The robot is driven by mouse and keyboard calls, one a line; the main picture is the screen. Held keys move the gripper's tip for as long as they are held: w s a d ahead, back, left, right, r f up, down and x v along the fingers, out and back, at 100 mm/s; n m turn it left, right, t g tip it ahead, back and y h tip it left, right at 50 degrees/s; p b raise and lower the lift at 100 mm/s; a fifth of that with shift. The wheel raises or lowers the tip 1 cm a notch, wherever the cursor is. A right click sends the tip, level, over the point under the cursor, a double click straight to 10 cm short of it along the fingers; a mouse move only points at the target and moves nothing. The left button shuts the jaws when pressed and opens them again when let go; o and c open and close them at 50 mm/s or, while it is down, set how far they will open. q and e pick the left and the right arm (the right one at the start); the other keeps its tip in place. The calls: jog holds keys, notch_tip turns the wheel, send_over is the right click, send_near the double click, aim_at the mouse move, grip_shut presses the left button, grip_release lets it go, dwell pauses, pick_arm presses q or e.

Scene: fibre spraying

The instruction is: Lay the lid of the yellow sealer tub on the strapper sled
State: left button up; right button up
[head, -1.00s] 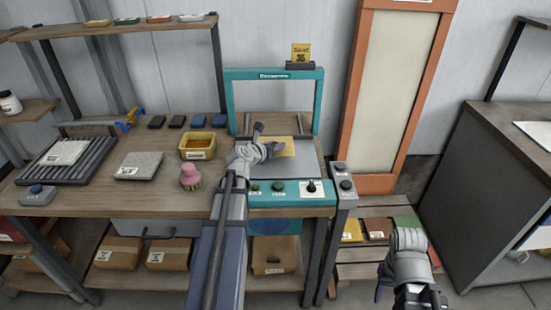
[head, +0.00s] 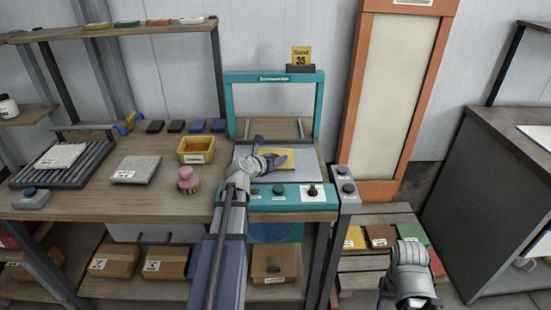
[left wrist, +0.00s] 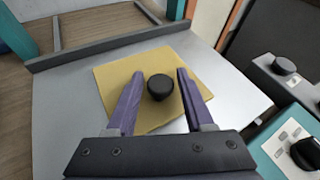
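The yellow lid (left wrist: 115,80), with a round black knob (left wrist: 160,88), lies on the grey plate of the strapper sled (left wrist: 60,120). In the head view the lid (head: 291,159) is partly hidden by my left gripper (head: 276,160), on the sled (head: 310,170) inside the teal arch. My left gripper (left wrist: 160,80) has its purple fingers on either side of the knob, with a small gap at each side. The yellow sealer tub (head: 197,157) stands uncovered on the bench left of the sled, with orange contents. My right gripper (head: 390,298) is low at the right; its fingers are mostly hidden.
The teal arch (head: 229,105) stands over the sled's back. A pink-topped brush (head: 188,180) and a grey slab (head: 136,169) are on the bench left. A button post (head: 345,185) stands at the sled's right. Coloured packs (head: 381,236) lie on a low pallet.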

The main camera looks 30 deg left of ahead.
pick_arm(q)
jog(key=shift+o, duration=0.7)
jog(key=shift+r, duration=0.25)
jog(key=p+v, duration=0.4)
jog(key=v, duration=0.6)
jog(key=shift+s+d+r, duration=0.1)
jog(key=shift+s+r, duration=0.05)
jog(key=shift+s, duration=0.05)
jog(key=shift+s+r+p, duration=0.2)
jog(key=shift+s+p, duration=0.25)
jog(key=shift+s, duration=0.25)
